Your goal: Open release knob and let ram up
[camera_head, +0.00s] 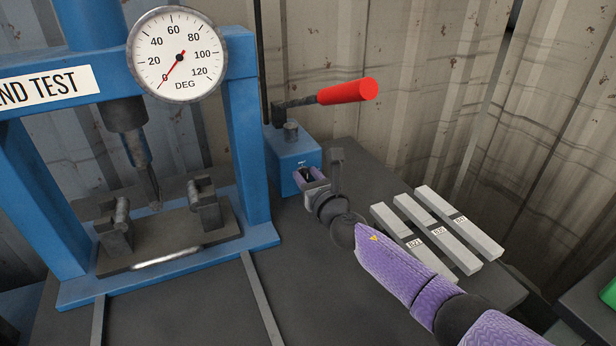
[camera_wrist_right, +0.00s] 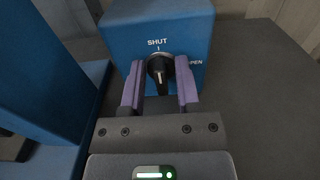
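The release knob (camera_wrist_right: 160,72) is a black knob with a white mark on the front of the blue pump block (camera_wrist_right: 190,25). Its mark points up toward SHUT; OPEN is printed to its right. My right gripper (camera_head: 306,177) is at the block's front in the head view. In the right wrist view its purple fingers (camera_wrist_right: 160,82) stand apart, one on each side of the knob; firm contact is not visible. The ram (camera_head: 136,150) hangs down in the blue press frame (camera_head: 245,150), its tip low between two dark supports (camera_head: 205,203). My left gripper is not in view.
A red-handled lever (camera_head: 345,91) rises above the pump block. The DEG gauge (camera_head: 178,54) has its needle near 0. Several grey labelled bars (camera_head: 438,228) lie right of my right arm. A corrugated wall (camera_head: 420,90) stands behind.

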